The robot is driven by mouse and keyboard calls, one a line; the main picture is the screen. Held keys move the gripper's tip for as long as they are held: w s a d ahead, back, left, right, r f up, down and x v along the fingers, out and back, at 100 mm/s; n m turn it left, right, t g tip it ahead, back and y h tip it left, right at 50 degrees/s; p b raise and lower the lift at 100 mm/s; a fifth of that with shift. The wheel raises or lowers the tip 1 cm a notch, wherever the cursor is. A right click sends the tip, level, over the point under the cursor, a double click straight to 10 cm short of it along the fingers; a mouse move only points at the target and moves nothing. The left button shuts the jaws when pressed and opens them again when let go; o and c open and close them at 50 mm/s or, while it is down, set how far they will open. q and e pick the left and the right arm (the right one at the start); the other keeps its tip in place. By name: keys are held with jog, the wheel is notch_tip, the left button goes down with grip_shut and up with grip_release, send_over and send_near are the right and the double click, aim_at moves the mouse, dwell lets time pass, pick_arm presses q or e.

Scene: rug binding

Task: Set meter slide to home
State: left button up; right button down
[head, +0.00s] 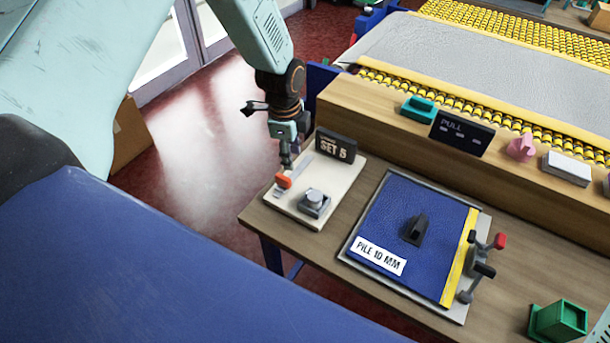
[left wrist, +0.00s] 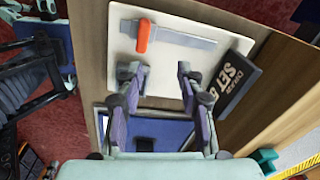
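The meter is a cream plate (head: 330,196) at the left end of the wooden table, with a black "SET 5" sign (head: 336,146) on it. Its slide has an orange handle (head: 283,181) at the left end of a grey track; in the left wrist view the handle (left wrist: 143,36) sits across the track (left wrist: 185,38). A grey block with a round knob (head: 313,202) stands nearer on the plate. My left gripper (head: 287,160) is above the plate, close to the handle in the head view. Its fingers (left wrist: 160,80) are apart and empty. My right gripper is not in view.
A raised wooden ledge (head: 365,112) runs behind. A green box (head: 560,320) stands front right.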

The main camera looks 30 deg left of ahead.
aim_at(288, 179)
pick_arm(q)
jog(key=shift+s+d+r+m+g, duration=0.15)
jog(key=shift+s+m+g, duration=0.1)
jog(key=shift+s+m, duration=0.25)
jog(key=shift+s+d+r+m+g, duration=0.1)
jog(key=shift+s+m+g, duration=0.2)
jog(key=shift+m, duration=0.3)
jog(key=shift+s+m, duration=0.2)
jog(key=shift+m, duration=0.1)
jog(key=shift+a+f, duration=0.1)
jog(key=shift+f, duration=0.1)
jog(key=f, duration=0.6)
jog(key=shift+a, duration=0.2)
jog(key=shift+d+f, duration=0.15)
jog(key=shift+f, duration=0.5)
jog(key=shift+a+f, duration=0.2)
jog(key=shift+f, duration=0.05)
jog(key=shift+d+r, duration=0.1)
jog(key=shift+d, duration=0.1)
jog(key=c, duration=0.5)
jog(key=shift+a, duration=0.1)
grip_shut()
